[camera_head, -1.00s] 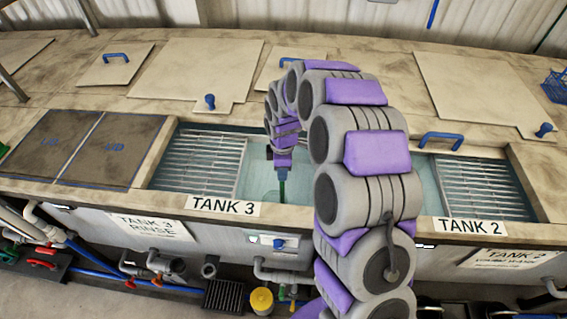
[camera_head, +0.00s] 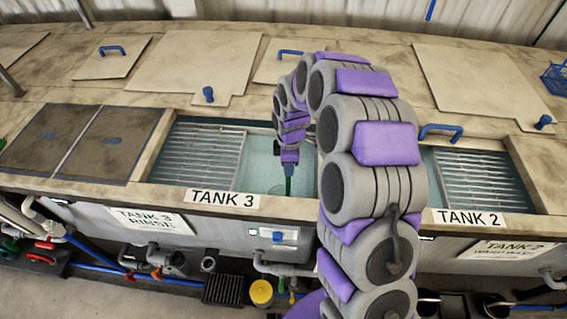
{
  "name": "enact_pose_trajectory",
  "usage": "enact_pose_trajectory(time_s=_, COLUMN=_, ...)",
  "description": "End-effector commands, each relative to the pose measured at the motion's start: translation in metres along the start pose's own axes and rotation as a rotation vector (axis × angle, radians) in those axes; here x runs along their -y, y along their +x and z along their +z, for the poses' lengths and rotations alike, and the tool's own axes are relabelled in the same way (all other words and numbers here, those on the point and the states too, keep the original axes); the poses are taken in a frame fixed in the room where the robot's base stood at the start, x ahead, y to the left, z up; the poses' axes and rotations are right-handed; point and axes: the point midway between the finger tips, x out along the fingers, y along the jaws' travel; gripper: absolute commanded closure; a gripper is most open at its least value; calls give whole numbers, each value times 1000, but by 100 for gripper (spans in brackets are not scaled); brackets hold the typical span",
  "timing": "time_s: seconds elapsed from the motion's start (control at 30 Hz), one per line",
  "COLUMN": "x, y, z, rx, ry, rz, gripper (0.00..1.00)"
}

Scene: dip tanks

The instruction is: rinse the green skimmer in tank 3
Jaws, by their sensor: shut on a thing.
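Tank 3 (camera_head: 262,172) is an open basin of pale teal water, with a "TANK 3" label on its front rim. My gripper (camera_head: 289,163) points down over the right part of tank 3, small and partly dark in the view. It is shut on the green skimmer (camera_head: 288,181), whose thin green handle hangs down from it. The skimmer's lower end is at or in the water; how deep it sits cannot be told. My arm hides the right end of the tank.
A metal grating (camera_head: 198,155) covers the left of tank 3, beside dark lid panels (camera_head: 82,143). Tank 2 (camera_head: 437,178) lies to the right, with its own grating (camera_head: 478,180). Pale lids (camera_head: 200,68) lie on the deck behind. A blue basket (camera_head: 556,78) stands far right.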

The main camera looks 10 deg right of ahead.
Motion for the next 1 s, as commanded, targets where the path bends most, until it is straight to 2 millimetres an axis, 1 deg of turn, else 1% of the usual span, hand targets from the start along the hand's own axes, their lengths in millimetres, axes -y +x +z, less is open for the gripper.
enact_pose_trajectory(time_s=0.07, x=0, y=0, z=2, rx=-1, ry=0, rz=1, gripper=100)
enact_pose_trajectory(time_s=0.17, x=-1, y=-1, z=0, rx=-1, ry=-1, rz=2, gripper=100)
enact_pose_trajectory(time_s=0.6, x=-6, y=-2, z=-34, rx=-1, ry=-2, rz=3, gripper=100)
enact_pose_trajectory(time_s=0.73, x=-6, y=-2, z=-41, rx=-1, ry=-1, rz=2, gripper=100)
enact_pose_trajectory(time_s=0.87, x=-6, y=-1, z=-38, rx=-2, ry=0, rz=2, gripper=100)
enact_pose_trajectory(time_s=1.0, x=-6, y=-1, z=-29, rx=-2, ry=1, rz=2, gripper=100)
